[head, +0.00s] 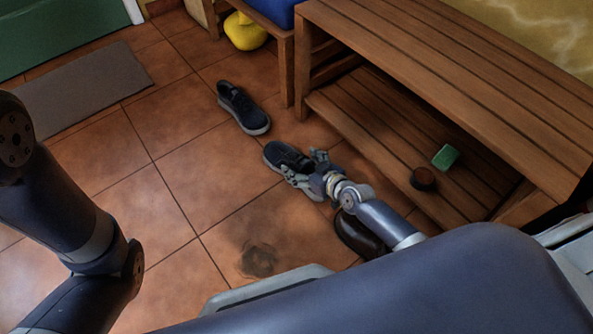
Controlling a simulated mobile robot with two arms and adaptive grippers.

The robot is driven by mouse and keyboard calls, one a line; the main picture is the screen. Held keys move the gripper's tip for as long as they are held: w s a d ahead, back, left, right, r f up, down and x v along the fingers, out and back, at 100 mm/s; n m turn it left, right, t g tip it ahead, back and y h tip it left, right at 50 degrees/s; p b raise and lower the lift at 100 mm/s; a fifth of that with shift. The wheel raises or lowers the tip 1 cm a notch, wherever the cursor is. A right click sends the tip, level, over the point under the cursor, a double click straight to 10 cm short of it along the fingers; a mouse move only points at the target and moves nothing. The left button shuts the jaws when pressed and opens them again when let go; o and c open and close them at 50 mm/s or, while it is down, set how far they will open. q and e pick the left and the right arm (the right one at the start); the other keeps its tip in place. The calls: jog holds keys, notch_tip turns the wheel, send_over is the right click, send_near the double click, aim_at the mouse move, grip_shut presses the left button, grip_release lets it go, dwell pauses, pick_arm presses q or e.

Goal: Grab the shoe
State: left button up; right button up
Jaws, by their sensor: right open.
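A dark sneaker with a grey sole (243,108) lies on the tiled floor, apart from my grippers. A second dark sneaker (279,154) lies nearer, and my right gripper (290,172) is at it, its fingers over the shoe's near part. The right gripper is open; whether its fingers touch the shoe is hard to tell. A dark brown shoe (358,238) lies partly hidden under my right forearm. My left arm shows at the left, but its gripper is out of view.
A slatted wooden bench (460,70) with a low shelf (385,125) stands close on the right. A green block (445,157) and a dark round object (423,179) are on the shelf. A grey mat (90,85) lies left. Floor between is mostly clear.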

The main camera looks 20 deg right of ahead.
jog(key=shift+w, duration=0.1)
jog(key=c, duration=1.3)
jog(key=shift+c, duration=0.3)
jog(key=shift+a, duration=0.1)
